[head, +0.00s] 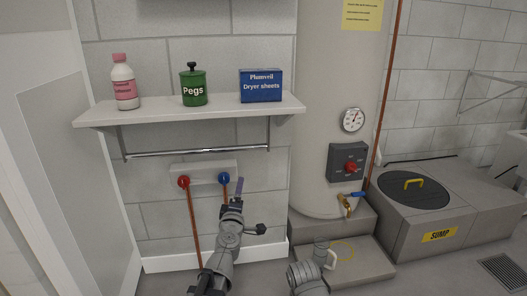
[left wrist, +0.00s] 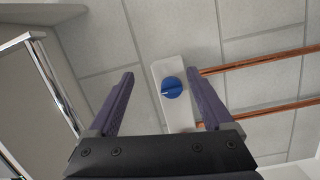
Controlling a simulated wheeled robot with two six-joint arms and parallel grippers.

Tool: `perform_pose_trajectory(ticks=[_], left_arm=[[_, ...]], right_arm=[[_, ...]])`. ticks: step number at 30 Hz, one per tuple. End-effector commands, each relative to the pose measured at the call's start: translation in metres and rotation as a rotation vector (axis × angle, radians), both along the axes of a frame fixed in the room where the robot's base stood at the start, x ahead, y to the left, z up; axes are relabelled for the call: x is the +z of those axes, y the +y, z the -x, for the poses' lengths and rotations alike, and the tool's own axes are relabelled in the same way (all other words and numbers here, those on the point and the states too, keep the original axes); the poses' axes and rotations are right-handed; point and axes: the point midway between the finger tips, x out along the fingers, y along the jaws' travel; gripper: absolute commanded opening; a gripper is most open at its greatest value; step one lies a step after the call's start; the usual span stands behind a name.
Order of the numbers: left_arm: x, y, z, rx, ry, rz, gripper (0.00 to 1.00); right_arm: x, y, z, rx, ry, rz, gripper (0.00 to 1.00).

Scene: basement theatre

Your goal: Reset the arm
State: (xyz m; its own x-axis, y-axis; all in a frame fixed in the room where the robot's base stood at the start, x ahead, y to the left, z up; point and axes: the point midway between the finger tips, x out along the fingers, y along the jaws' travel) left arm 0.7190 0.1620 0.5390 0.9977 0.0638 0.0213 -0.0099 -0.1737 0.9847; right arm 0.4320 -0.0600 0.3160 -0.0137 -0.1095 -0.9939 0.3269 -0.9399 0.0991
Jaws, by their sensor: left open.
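My left gripper (head: 241,190) is in front of the wall, just right of and below the blue valve knob (head: 224,177). In the left wrist view my left gripper (left wrist: 161,75) is open and empty, its two purple fingers spread wide. The blue knob (left wrist: 172,87) shows between the fingers, nearer the right one; whether they touch it cannot be told. A red valve knob (head: 183,182) is on the same white plate, left of the blue one. Part of my right arm (head: 309,278) shows at the bottom; its gripper is not in view.
A shelf (head: 200,121) above holds a pink-labelled bottle (head: 125,88), a green Pegs tin (head: 193,88) and a blue Dryer sheets box (head: 261,87). A metal rail (head: 196,152) hangs under it. Right are a tank (head: 325,90) and a sump box (head: 420,210). Copper pipes (head: 194,225) run below the knobs.

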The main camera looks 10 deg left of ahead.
Motion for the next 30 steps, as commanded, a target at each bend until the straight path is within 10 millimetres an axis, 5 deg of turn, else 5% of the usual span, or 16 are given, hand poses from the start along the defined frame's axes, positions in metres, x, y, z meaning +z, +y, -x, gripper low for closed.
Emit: perform_pose_trajectory(ticks=[6, 10, 15, 21, 26, 30], left_arm=[[-0.053, -0.081, 0.027, -0.447, 0.179, -0.431, 0.85], [-0.112, -0.095, 0.065, -0.68, 0.389, -0.67, 0.85], [-0.178, -0.074, 0.125, -0.895, 0.709, -0.895, 0.85], [-0.215, -0.028, 0.188, -1.023, 1.05, -1.035, 0.85], [-0.224, 0.012, 0.234, -1.073, 1.315, -1.093, 0.85], [-0.185, -0.012, 0.237, -1.117, 1.295, -1.137, 0.85]], right_arm=[[0.0, 0.0, 0.0, 0.0, 0.0, 0.0, 0.5], [0.0, 0.0, 0.0, 0.0, 0.0, 0.0, 0.5], [0.0, 0.0, 0.0, 0.0, 0.0, 0.0, 0.5], [0.0, 0.0, 0.0, 0.0, 0.0, 0.0, 0.5], [0.0, 0.0, 0.0, 0.0, 0.0, 0.0, 0.5], [0.039, 0.0, 0.0, 0.002, 0.001, 0.0, 0.5]])
